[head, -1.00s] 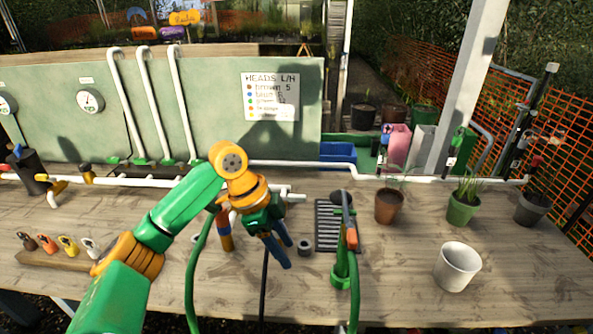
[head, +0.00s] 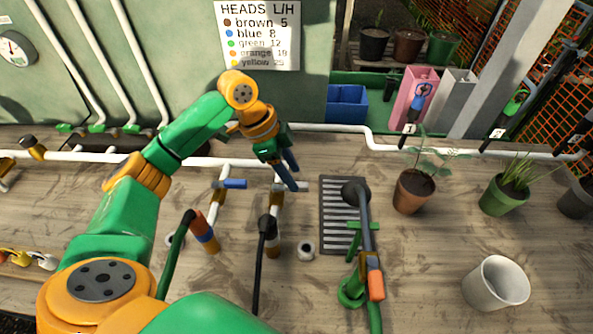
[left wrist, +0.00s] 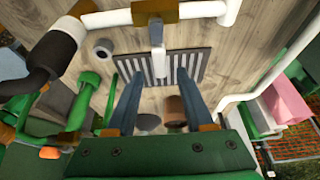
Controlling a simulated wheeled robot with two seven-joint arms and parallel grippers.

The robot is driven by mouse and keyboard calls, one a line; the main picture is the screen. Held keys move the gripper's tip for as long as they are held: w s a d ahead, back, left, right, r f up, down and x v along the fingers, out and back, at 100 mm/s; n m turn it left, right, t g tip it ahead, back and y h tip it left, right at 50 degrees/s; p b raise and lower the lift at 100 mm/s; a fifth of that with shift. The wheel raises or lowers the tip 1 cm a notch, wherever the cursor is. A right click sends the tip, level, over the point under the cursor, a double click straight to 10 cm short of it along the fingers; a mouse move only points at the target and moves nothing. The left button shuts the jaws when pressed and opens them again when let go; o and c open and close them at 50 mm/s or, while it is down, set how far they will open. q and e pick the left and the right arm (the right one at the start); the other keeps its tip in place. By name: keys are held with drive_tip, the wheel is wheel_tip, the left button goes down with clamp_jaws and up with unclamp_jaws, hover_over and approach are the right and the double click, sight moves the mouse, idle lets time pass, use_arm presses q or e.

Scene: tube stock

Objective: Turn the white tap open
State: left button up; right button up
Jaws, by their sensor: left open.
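The white tap is a short white lever (head: 303,187) on a brass fitting at the end of a white branch pipe, behind the bench's middle. In the left wrist view the white lever (left wrist: 157,35) points down towards the gap between my fingers. My left gripper (head: 291,180) is open with blue fingers, right by the lever in the head view. In the left wrist view the open left gripper (left wrist: 159,76) has its fingertips on either side of the lever's line, with nothing held. Contact with the lever cannot be told. My right gripper is not in view.
A blue-handled tap (head: 233,184) stands left of the white one. A drain grate (head: 328,240), a green stand with a sprayer (head: 375,283) and a white pot (head: 496,284) are to the right.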

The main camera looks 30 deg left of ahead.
sight(299, 184)
use_arm(q)
drive_tip(key=shift+s+x, duration=0.2)
drive_tip(key=shift+x, duration=1)
drive_tip(key=shift+w+f, duration=0.35)
drive_tip(key=shift+f, duration=0.05)
drive_tip(key=shift+s+d, duration=0.1)
clamp_jaws()
drive_tip(key=shift+r, duration=0.1)
